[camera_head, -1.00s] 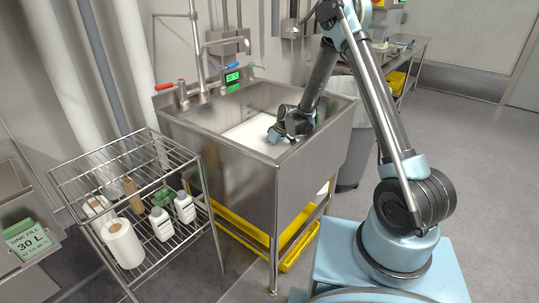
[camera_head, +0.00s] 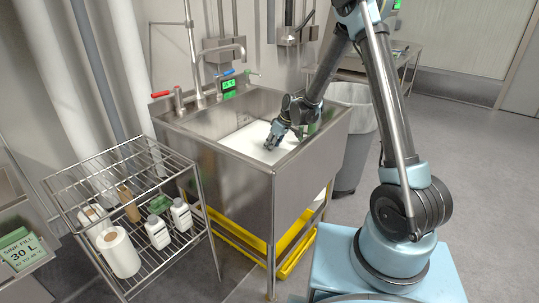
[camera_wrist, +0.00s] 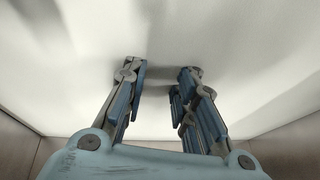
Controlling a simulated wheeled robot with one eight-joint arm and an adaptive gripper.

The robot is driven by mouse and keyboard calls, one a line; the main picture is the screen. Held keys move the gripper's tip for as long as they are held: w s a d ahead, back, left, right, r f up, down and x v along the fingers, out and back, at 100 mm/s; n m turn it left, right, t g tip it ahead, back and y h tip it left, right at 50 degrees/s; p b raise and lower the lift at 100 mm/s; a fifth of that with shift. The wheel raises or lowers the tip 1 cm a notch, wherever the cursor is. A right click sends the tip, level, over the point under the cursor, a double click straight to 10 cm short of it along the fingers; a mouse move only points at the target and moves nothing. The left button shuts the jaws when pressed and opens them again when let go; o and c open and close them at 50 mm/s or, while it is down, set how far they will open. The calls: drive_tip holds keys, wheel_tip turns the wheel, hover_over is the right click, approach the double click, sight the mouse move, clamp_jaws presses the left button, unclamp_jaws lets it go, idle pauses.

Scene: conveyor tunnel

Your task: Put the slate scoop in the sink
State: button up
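The steel sink (camera_head: 225,140) stands in the middle of the head view, with a flat white surface inside it. My gripper (camera_head: 271,141) reaches down into the basin, close above that white surface near its right side. In the wrist view my gripper (camera_wrist: 160,74) has its fingers apart with a gap between them, and only white surface and shadow show between the tips. I cannot make out the slate scoop in either view; whether it lies under the white surface cannot be told.
A wire rack (camera_head: 92,188) with white bottles (camera_head: 181,215), a paper roll (camera_head: 118,251) and a brown bottle stands left of the sink. Taps (camera_head: 178,98) rise along the sink's back edge. A grey bin (camera_head: 352,150) stands behind right. Yellow trays lie underneath. Floor at right is clear.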

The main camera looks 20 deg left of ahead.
drive_tip(key=shift+v, duration=1.7)
